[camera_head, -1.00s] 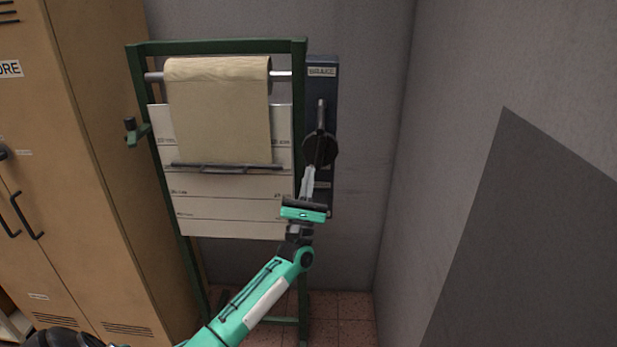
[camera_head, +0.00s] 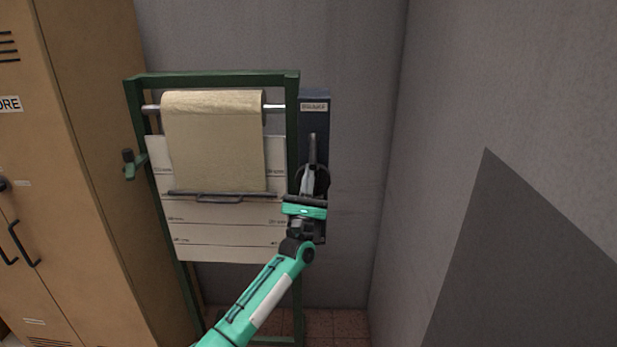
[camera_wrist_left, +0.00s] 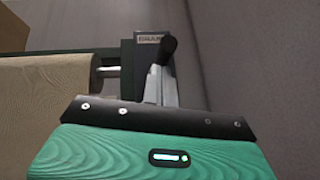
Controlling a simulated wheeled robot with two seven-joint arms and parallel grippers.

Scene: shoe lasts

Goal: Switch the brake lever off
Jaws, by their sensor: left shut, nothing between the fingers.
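The brake lever (camera_head: 312,150) points up from a round dark hub on a narrow dark blue panel (camera_head: 322,124) labelled BRAKE. In the left wrist view the dark lever grip (camera_wrist_left: 169,48) stands just beyond my fingertips. My left gripper (camera_head: 308,178) is shut and empty, with its fingers pointing up in front of the hub, just below the lever grip. The fingers and wrist hide part of the hub and the lower panel. I cannot tell whether the fingertips touch the lever. My right gripper is not in view.
A green frame (camera_head: 292,150) with a brown paper roll (camera_head: 212,140) stands directly left of the panel. A tan locker (camera_head: 90,190) is farther left. A grey wall (camera_head: 350,130) lies behind, with open space right of the panel.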

